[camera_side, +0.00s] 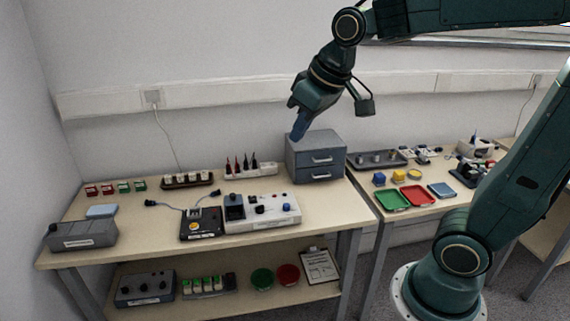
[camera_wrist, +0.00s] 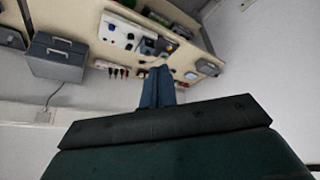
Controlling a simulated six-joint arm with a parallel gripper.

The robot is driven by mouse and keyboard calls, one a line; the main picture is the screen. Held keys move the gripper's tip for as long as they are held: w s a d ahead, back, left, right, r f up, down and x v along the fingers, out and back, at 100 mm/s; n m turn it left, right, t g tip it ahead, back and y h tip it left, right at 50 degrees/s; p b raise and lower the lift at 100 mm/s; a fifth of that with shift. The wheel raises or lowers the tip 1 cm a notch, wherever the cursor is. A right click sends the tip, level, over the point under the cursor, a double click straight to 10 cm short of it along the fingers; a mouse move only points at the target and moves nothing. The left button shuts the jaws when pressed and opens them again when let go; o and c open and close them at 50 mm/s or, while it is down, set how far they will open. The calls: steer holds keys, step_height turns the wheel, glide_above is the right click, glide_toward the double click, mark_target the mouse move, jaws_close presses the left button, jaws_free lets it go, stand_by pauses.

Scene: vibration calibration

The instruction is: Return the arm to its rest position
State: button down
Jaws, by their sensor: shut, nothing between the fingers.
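My gripper (camera_side: 298,128) hangs in the air in front of the wall, its blue fingers shut and pointing down. In the side view its tips overlap the top left edge of the grey two-drawer cabinet (camera_side: 316,160); I cannot tell the exact gap. In the wrist view the fingers (camera_wrist: 158,86) lie together with nothing between them. The cabinet also shows in the wrist view (camera_wrist: 57,58), apart from the fingers.
The left bench (camera_side: 140,237) holds a white control unit (camera_side: 262,210), a black device (camera_side: 201,224), a grey box (camera_side: 82,235) and small racks. The right bench carries a green tray (camera_side: 391,199) and a red tray (camera_side: 421,195). The air above the benches' left part is clear.

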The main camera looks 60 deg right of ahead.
steer(key=s+a+f, duration=0.1)
steer(key=s+f, duration=0.2)
steer(key=s, duration=1)
steer(key=shift+s+t, duration=0.3)
steer(key=shift+s, duration=0.1)
steer(key=shift+a+f, duration=0.1)
